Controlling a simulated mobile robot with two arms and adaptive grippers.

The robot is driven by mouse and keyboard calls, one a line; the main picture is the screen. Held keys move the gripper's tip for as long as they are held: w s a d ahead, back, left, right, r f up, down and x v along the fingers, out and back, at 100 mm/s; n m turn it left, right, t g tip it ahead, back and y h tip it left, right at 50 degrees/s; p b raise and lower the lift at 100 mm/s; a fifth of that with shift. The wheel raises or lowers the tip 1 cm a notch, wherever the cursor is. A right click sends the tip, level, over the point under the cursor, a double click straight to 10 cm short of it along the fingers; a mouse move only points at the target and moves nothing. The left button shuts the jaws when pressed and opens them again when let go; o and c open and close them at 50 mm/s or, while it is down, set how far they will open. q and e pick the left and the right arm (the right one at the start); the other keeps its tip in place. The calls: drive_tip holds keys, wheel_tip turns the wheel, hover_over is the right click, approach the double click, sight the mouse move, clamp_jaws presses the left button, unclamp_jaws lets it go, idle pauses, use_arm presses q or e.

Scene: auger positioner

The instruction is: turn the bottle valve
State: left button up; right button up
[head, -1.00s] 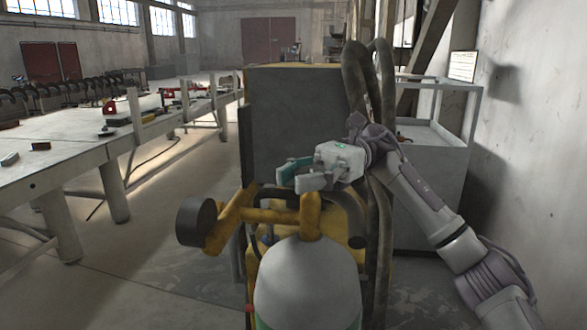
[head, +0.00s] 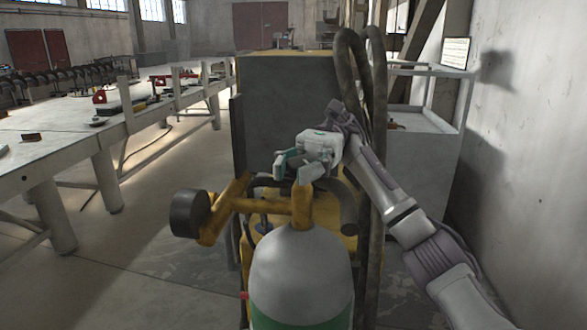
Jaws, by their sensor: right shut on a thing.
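A grey gas bottle (head: 301,268) with a green lower band stands upright at the bottom centre. A yellow bottle valve (head: 302,208) rises from its top, with a yellow pipe running left to a dark round cap (head: 188,213). My right gripper (head: 291,173) is at the top of the valve, its fingers pointing down and left. It is shut on the valve's upper end; the fingers hide the exact contact. My left gripper is not in view.
A large grey and yellow machine (head: 285,110) stands behind the bottle, with thick dark hoses (head: 377,120) on its right. A grey cabinet (head: 425,180) stands by the right wall. A long workbench (head: 60,148) runs along the left, with open floor between.

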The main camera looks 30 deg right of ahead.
sight(297, 166)
drive_tip(key=shift+d+r, duration=0.1)
drive_tip(key=shift+r, duration=0.2)
drive_tip(key=o, duration=0.8)
drive_tip(key=shift+o, duration=1)
drive_tip(key=shift+w+d+f, duration=0.2)
drive_tip(key=shift+f, duration=0.05)
drive_tip(key=shift+a, duration=0.1)
drive_tip(key=shift+s+r, duration=0.1)
drive_tip(key=shift+r, duration=0.05)
wheel_tip(297, 166, up, 10)
drive_tip(key=shift+f, duration=0.1)
